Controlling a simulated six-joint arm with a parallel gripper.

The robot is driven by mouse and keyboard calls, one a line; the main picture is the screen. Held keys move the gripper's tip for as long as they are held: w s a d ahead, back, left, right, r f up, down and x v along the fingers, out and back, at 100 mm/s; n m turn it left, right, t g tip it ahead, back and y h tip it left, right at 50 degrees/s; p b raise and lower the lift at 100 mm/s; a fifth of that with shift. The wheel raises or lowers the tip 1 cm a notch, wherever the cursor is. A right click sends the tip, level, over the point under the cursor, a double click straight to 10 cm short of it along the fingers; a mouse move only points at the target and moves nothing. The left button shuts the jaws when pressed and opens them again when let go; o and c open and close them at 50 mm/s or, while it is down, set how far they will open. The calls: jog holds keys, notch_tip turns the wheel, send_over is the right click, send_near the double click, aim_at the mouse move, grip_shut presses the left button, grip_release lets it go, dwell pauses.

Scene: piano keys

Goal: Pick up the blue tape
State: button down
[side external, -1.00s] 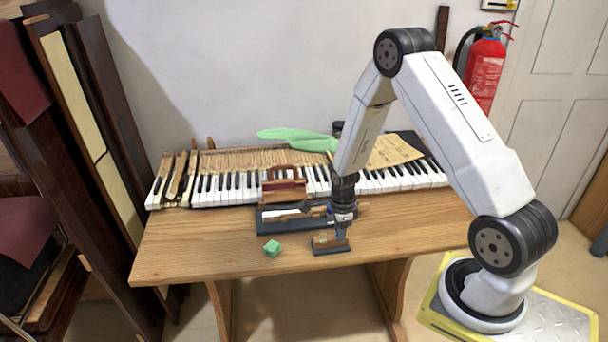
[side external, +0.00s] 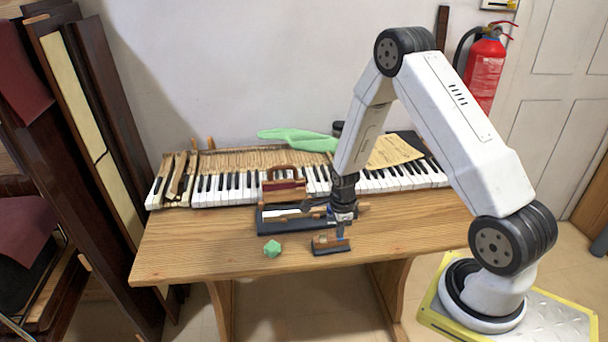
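My gripper (side external: 341,229) points down above the front of the wooden table, just over a small dark block with a wooden top (side external: 331,244). Its fingertips are small and partly merge with that block, so I cannot tell whether they are open or shut. A small blue patch shows at the gripper's end; I cannot tell whether it is tape or part of the gripper. No separate roll of blue tape can be made out.
A green faceted block (side external: 272,248) lies left of the gripper. A dark tray (side external: 265,227) with wooden pieces stands behind it. The piano keyboard (side external: 235,190) and a green cloth-like thing (side external: 298,139) lie farther back. The table's front left (side external: 190,262) is clear.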

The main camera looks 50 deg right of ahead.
jog(key=shift+r, duration=1.1)
jog(key=s+a+r, duration=0.2)
jog(key=s+r, duration=0.3)
jog(key=s, duration=0.1)
jog(key=s+a+r, duration=0.2)
jog(key=s+r, duration=0.3)
jog(key=s, duration=0.2)
jog(key=shift+a+r, duration=0.3)
jog(key=shift+s+r, duration=0.1)
jog(key=shift+r, duration=1.55)
dwell(0.7)
jog(key=shift+r, duration=1.35)
